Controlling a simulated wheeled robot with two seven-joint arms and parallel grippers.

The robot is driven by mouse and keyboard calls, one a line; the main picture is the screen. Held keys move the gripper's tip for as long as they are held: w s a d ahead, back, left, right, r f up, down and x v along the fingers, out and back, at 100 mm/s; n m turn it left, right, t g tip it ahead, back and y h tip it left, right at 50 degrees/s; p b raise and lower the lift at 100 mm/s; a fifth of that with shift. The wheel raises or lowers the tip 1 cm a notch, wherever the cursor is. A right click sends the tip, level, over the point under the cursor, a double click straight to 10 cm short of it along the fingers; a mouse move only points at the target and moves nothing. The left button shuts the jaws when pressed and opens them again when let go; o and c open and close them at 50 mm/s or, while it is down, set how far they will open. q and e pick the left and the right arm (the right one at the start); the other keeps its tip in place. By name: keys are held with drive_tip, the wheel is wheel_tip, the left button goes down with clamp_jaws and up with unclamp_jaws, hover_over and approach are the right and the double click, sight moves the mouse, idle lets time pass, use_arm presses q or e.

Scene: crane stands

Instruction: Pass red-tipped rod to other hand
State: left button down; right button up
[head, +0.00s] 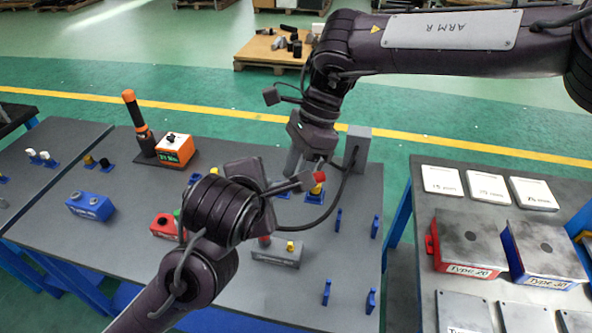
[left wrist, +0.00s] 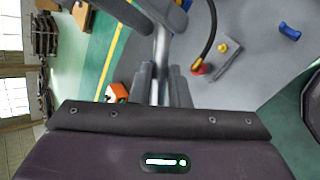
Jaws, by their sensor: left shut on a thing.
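My left gripper (left wrist: 162,86) is shut on the rod (left wrist: 162,50), a grey metallic shaft that runs away from between its fingers in the left wrist view. In the head view the left wrist covers most of the rod and the left fingers. A small red face (head: 319,177) shows beside the left wrist there; I cannot tell if it is the rod's red tip. My right gripper (head: 308,158) points down just above and behind the left wrist. Dark parts of it show near the rod's far end in the left wrist view; its finger gap is unclear.
The grey table (head: 340,265) holds an orange box (head: 175,149), an orange-topped black cylinder (head: 135,113), a blue block (head: 90,206), a grey block with knobs (head: 277,254) and several blue clips. A second table with Type boxes (head: 467,245) stands right.

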clamp_jaws()
use_arm(q)
drive_tip(key=c, duration=1.3)
unclamp_jaws()
